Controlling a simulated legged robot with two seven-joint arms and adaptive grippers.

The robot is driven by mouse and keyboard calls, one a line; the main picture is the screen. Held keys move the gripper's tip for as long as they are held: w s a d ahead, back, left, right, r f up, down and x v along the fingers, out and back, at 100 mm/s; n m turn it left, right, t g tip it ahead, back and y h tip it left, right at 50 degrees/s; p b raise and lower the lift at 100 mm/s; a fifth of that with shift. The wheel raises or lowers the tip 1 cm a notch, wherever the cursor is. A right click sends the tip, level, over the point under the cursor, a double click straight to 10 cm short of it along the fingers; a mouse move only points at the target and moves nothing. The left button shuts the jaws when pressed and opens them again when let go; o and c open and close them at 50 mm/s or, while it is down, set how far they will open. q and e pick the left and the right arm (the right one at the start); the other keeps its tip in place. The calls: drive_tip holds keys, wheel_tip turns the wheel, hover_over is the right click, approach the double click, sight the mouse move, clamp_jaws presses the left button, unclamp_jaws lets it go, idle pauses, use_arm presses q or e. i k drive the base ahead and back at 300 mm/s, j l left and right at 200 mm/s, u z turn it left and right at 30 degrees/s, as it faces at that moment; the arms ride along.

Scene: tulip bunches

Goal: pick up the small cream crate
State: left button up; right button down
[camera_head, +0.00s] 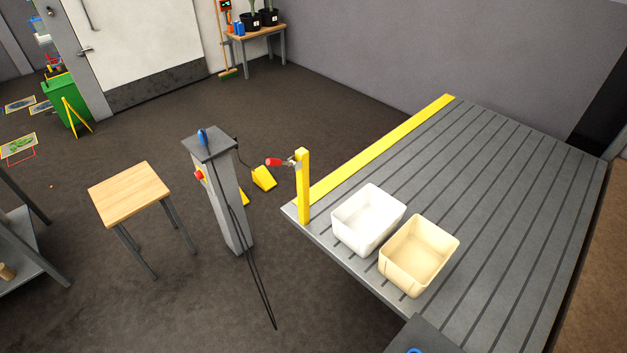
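The small cream crate (407,275) stands upright on the grey slatted table (520,200), close to its front left edge. It is open at the top and looks empty. A white crate (356,236) of similar size stands just to its left and slightly behind, very close to it; I cannot tell if they touch. Neither of my grippers is in view.
A yellow post (304,185) with a red-handled clamp (274,162) rises at the table's left corner, and a yellow strip (385,145) runs along the far left edge. A grey pedestal (225,195) and a wooden stool (129,193) stand left. The slats right of the crates are clear.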

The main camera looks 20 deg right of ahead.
sight(413, 257)
drive_tip(key=l+z, duration=0.1)
drive_tip(key=z, duration=1.75)
drive_tip(key=i+j, duration=0.15)
drive_tip(key=j, duration=0.2)
drive_tip(key=i+j, duration=0.1)
drive_tip(key=j, duration=0.25)
